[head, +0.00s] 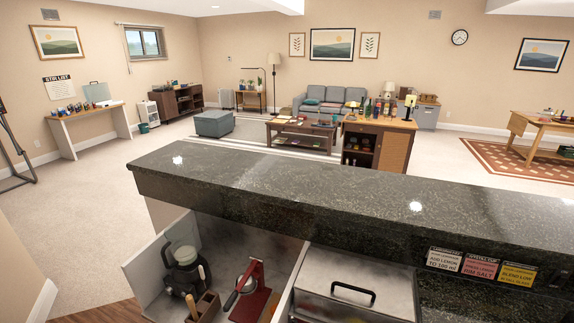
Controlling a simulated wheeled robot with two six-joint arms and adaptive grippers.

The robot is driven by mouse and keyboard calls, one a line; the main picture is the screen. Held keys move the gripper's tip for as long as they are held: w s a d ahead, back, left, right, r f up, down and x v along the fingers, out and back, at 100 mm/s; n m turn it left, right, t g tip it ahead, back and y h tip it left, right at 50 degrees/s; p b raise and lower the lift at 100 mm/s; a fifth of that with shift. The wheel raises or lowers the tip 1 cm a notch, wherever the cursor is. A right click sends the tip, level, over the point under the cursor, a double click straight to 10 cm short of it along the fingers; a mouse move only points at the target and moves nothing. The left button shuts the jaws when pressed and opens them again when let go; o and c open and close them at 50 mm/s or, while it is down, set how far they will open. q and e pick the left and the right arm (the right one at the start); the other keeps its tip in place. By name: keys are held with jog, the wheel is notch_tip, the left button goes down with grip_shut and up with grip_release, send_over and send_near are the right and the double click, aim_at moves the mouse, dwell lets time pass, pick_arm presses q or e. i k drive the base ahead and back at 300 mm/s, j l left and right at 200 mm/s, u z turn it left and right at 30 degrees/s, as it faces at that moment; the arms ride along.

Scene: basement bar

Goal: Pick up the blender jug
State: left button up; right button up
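What looks like the blender jug (185,273) stands at the lower left of the head view, in an open white-walled compartment under the dark stone counter (330,190). It has a pale round top, a dark band and a dark handle on its left side. Its lower part is dim and hard to make out. Neither of my grippers is in view.
Right of the jug are a wooden caddy (203,308) and a red press (252,290) with a metal cup. A metal lidded box (345,282) with a black handle is farther right. The counter overhangs behind them; its top is bare. Three small signs (480,268) hang at right.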

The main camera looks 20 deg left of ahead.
aim_at(179, 236)
jog(key=u, duration=1.7)
jog(key=z, duration=2.85)
jog(key=u, duration=2.85)
jog(key=z, duration=0.3)
